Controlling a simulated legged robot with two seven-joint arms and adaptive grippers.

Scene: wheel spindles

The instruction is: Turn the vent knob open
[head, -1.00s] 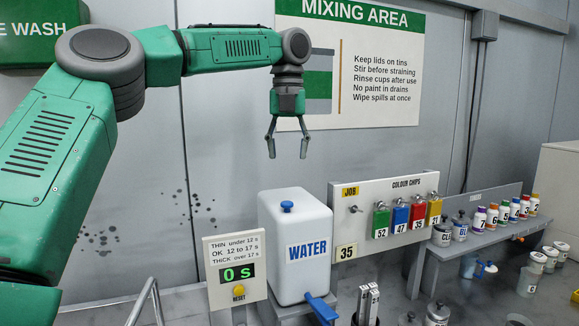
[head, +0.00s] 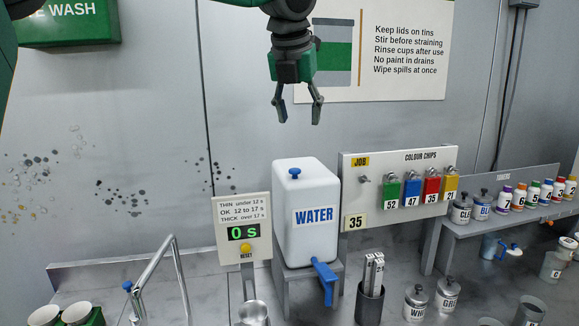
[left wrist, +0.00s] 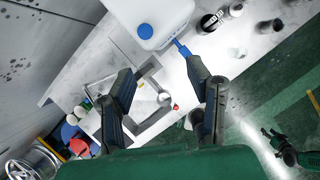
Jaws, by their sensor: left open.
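The white water container (head: 307,240) stands on a grey stand against the back wall. Its blue vent knob (head: 294,173) sits on top. A blue tap (head: 325,275) is low on its front. My left gripper (head: 298,115) points down above the knob, open and empty, with a clear gap between fingertips and knob. In the left wrist view the knob (left wrist: 145,31) lies beyond the open fingers (left wrist: 160,72), nothing between them. A dark-green gripper shape (left wrist: 272,138), seemingly my right one, shows small at that view's lower right; its jaws are unclear.
A timer (head: 243,230) reading 0 s stands left of the container. The colour chip board (head: 400,200) is to its right. A dark holder (head: 370,304) with sticks stands at front right. A bent metal frame (head: 160,265) stands at left.

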